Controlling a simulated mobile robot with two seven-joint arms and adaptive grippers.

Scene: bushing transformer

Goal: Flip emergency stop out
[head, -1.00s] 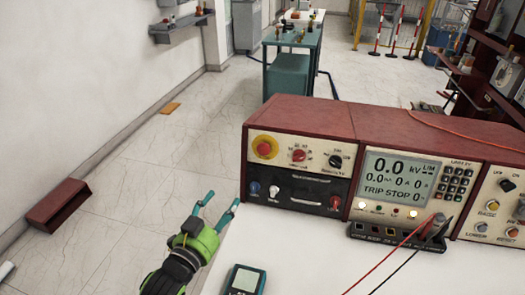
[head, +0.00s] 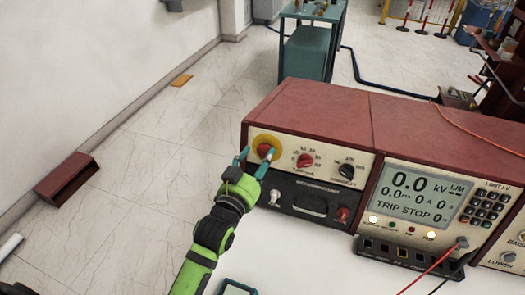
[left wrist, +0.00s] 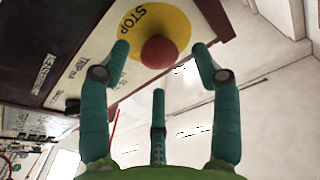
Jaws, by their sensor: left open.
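The emergency stop is a red mushroom button (head: 265,151) on a round yellow plate at the left end of the red-cased test set's front panel. In the left wrist view the red button (left wrist: 159,52) sits on the yellow plate (left wrist: 140,18) marked STOP. My left gripper (head: 257,159) is open, with its teal fingers just in front of the button. In the left wrist view the fingers (left wrist: 160,60) stand to either side of the button, with a third finger below; I cannot tell whether any touches it.
The test set (head: 330,115) stands on a white table (head: 310,255), with knobs, a display (head: 420,195) and a keypad on its front. Red and black leads run from its right part. Floor at left is mostly clear.

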